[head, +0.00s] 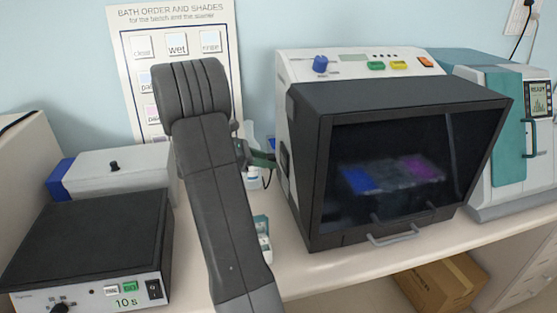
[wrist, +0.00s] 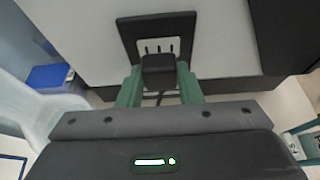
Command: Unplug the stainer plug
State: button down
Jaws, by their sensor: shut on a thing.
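The stainer (head: 305,215) is a white machine with a dark front window, standing at the centre right of the bench. Its dark-framed socket (wrist: 128,35) is on its side, and also shows in the head view (head: 285,160). My gripper (wrist: 160,82) has green fingers shut on the black stainer plug (wrist: 160,68) from both sides. The plug's dark prongs show between its body and the socket's pale face. I cannot tell whether their tips are apart from the socket. In the head view my arm hides most of the gripper (head: 262,159).
A black-topped box reading 10 s (head: 85,235) and a grey box with a black knob (head: 112,172) stand at left. A teal and white machine (head: 505,140) stands at right. A bottle (head: 252,178) stands close below my gripper. A cardboard box (head: 435,285) lies under the bench.

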jog(key=shift+s+a+p, duration=0.2)
jog(key=shift+a+p, duration=0.05)
jog(key=shift+a, duration=0.7)
jog(key=shift+s+a+p, duration=0.2)
jog(key=shift+a, duration=0.7)
jog(key=shift+s, duration=0.1)
